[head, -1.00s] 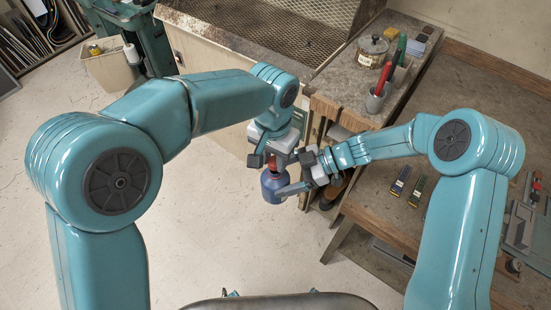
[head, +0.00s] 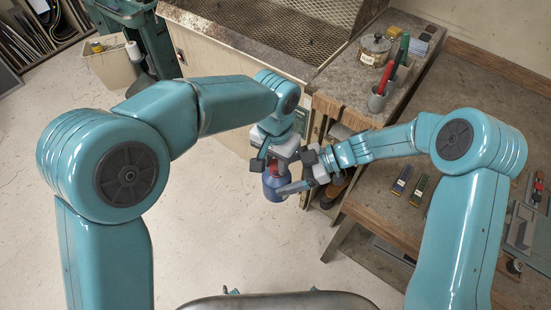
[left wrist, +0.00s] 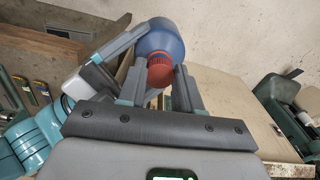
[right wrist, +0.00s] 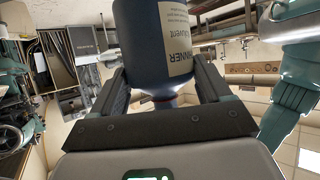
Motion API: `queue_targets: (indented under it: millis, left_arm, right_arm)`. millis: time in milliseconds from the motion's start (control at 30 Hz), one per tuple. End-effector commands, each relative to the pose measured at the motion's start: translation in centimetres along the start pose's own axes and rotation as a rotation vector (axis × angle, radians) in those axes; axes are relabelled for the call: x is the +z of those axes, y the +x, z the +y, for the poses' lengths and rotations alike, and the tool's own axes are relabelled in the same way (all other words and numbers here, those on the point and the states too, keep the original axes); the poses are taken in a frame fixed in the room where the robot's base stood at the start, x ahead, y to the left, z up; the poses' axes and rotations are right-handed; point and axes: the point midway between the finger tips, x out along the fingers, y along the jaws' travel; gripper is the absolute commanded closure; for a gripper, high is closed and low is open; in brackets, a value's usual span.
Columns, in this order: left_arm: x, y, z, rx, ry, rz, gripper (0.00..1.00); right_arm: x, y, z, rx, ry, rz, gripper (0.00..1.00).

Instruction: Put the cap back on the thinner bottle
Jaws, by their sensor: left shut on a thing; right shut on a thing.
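The thinner bottle (head: 273,187) is blue, with a cream label in the right wrist view (right wrist: 174,40). My right gripper (right wrist: 160,72) is shut on it and holds it above the floor, clear of the bench. The red cap (left wrist: 160,72) is between the fingers of my left gripper (left wrist: 160,78), which is shut on it. In the head view the cap (head: 273,168) is right over the bottle's top, partly hidden by the left gripper (head: 272,160). The cap lines up with the bottle in the left wrist view. I cannot tell whether it is seated on the neck.
A workbench (head: 385,210) stands at the right with two small labelled packs (head: 409,186). A shelf behind it holds a lidded pot (head: 374,50) and a cup (head: 377,102) with red and green tools. A mesh-topped cabinet (head: 215,65) is behind my left arm. Floor at the left is open.

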Motion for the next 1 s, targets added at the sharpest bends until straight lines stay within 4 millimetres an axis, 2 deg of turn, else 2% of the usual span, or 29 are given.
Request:
queue_targets:
  millis: [467,500,633,767,1000]
  left_arm:
    - [0.01,1.0,-0.01,0.0,0.0,-0.001,0.94]
    - [0.0,1.01,-0.01,0.0,0.0,0.0,0.94]
    - [0.0,0.99,-0.04,0.0,0.068,0.0,0.94]
    - [-0.02,1.0,-0.15,0.001,0.332,0.0,0.94]
    - [-0.16,1.04,-0.34,0.002,0.992,0.0,0.94]
  right_arm:
    - [-0.03,-0.01,0.01,0.0,0.0,0.001,0.78]
    - [-0.03,-0.01,0.01,0.0,0.0,0.001,1.0]
    - [-0.03,-0.01,0.01,0.0,0.0,0.0,1.0]
    - [-0.03,-0.01,0.0,0.0,0.0,0.0,1.0]
    - [-0.02,-0.01,0.0,0.0,0.0,0.0,1.0]
